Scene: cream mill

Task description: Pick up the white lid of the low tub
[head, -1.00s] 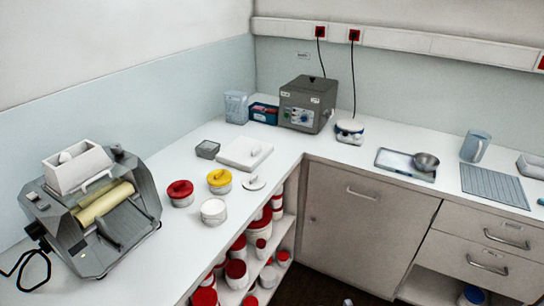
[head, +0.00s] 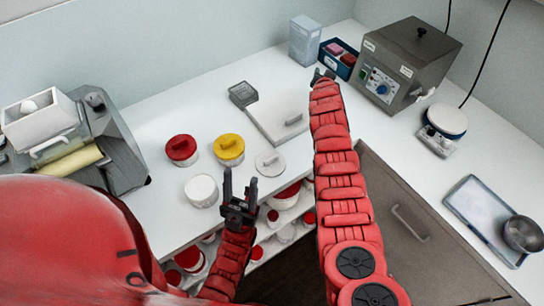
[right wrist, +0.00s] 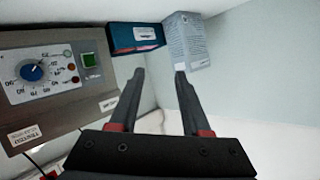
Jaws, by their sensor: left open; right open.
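The white lid (head: 270,162), round with a small raised grip, lies flat on the counter near its front edge. The low white tub (head: 201,190) stands left of it, without a lid on it. My left gripper (head: 240,184) is open and empty, with its fingers pointing up the picture, between the tub and the lid and apart from both. My right gripper (head: 322,74) is far past the lid, by the blue box; its open, empty fingers show in the right wrist view (right wrist: 158,75).
A white slab with a handle (head: 270,112), a blue box (head: 338,62), a carton (head: 305,42) and a grey device (head: 408,60) stand further back. Shelves with tubs lie below the counter edge.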

